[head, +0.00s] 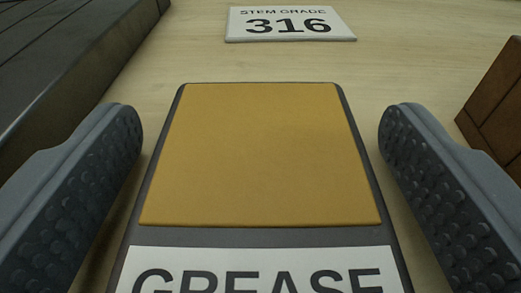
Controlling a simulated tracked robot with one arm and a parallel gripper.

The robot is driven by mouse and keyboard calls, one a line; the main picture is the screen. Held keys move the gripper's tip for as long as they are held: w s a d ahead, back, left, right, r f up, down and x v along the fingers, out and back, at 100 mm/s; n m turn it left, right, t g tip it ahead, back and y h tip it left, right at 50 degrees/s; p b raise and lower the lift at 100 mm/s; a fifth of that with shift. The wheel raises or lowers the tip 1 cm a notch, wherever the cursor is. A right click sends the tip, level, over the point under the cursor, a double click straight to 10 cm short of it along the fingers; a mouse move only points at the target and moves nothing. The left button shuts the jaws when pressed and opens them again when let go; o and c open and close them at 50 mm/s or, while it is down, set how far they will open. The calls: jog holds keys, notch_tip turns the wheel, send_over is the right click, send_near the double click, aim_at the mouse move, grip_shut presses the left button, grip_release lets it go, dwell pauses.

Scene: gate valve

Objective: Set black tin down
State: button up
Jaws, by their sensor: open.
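The tin (160,190) is dark grey to black at its edges, with a mustard-yellow panel (262,150) on its upper face and a white label (265,271) reading "GREASE" below that. It fills the middle of the head view, and its near end is cut off by the bottom edge. My gripper (260,135) is open, with one studded grey finger on each side of the tin. Gaps show between both fingers and the tin, so neither touches it where I can see. The tin's underside is hidden, so I cannot tell for certain that it rests on the surface.
A pale wooden surface (200,60) lies around and beyond the tin. A white plate (290,24) reading "STEM GRADE 316" lies farther back. A dark slatted object (60,55) stands at the left, and a brown block (497,105) at the right edge.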

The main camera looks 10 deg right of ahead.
jog(key=v, duration=1.2)
jog(key=shift+r, duration=0.1)
jog(key=w+a+r+n+g, duration=0.1)
jog(key=w+a+r, duration=0.2)
jog(key=r, duration=0.5)
jog(key=w+a+r, duration=0.3)
jog(key=a+r, duration=0.1)
jog(key=r, duration=0.5)
jog(key=w+a+r+n+g, duration=0.1)
jog(key=w+a+r, duration=0.2)
jog(key=r, duration=0.5)
jog(key=s+a+r+y, duration=0.1)
jog(key=s+a+r, duration=0.3)
jog(key=a+r, duration=0.4)
jog(key=s+a+r+t+y, duration=0.1)
jog(key=s+a+r, duration=0.2)
jog(key=a+r, duration=0.5)
jog(key=s+a+r+y, duration=0.2)
jog(key=s+a+r, duration=0.2)
jog(key=a+r, duration=0.4)
jog(key=shift+s+a+n+t, duration=0.3)
jog(key=shift+s+a+n, duration=0.1)
jog(key=shift+a, duration=0.3)
